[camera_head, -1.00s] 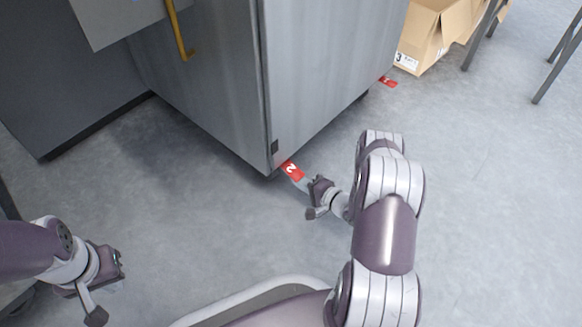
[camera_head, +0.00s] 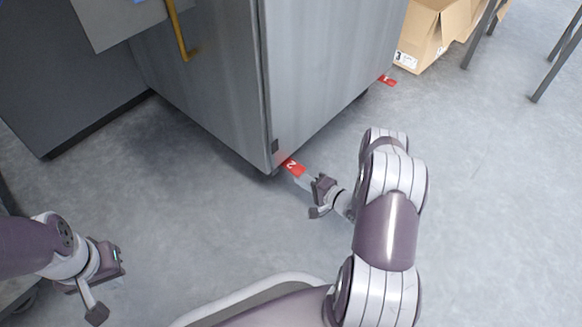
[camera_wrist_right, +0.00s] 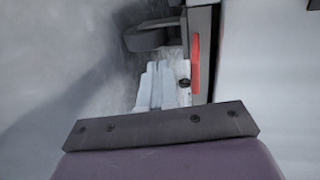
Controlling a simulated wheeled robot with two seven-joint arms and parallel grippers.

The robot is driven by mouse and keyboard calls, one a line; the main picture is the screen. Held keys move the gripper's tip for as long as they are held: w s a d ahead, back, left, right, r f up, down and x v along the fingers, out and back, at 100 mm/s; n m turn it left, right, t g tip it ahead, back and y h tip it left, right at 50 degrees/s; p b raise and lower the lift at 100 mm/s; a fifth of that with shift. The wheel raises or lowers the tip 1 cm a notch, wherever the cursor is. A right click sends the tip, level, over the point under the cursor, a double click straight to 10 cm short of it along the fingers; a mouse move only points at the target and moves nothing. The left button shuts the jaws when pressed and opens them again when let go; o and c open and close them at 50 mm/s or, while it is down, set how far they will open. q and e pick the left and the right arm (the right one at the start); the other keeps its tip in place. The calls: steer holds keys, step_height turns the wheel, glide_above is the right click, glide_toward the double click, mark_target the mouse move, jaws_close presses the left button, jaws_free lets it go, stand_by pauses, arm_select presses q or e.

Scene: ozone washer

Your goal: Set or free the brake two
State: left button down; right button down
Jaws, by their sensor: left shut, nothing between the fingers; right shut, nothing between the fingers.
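The red brake tab marked 2 (camera_head: 293,168) sticks out at the near bottom corner of the grey metal cabinet (camera_head: 325,75), close to the floor. My right gripper (camera_head: 303,183) is low, just in front of this tab, with its pale fingers shut and empty. In the right wrist view the shut fingers (camera_wrist_right: 162,85) are beside the red tab (camera_wrist_right: 195,63), which is seen edge-on. A dark caster wheel (camera_wrist_right: 150,38) shows beyond them. I cannot tell whether the fingers touch the tab. My left gripper (camera_head: 118,260) is shut and empty at the lower left, away from the cabinet.
Another red tab, marked 1 (camera_head: 387,80), lies low at the cabinet's far right corner. A cardboard box (camera_head: 428,35) and dark table legs (camera_head: 555,65) stand beyond. A yellow handle (camera_head: 180,35) is on the cabinet's left face. The floor to the right is clear.

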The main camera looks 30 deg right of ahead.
steer(key=p+v, duration=0.1)
steer(key=v, duration=0.7)
steer(key=shift+f+p, duration=0.4)
steer(key=shift+s, duration=0.1)
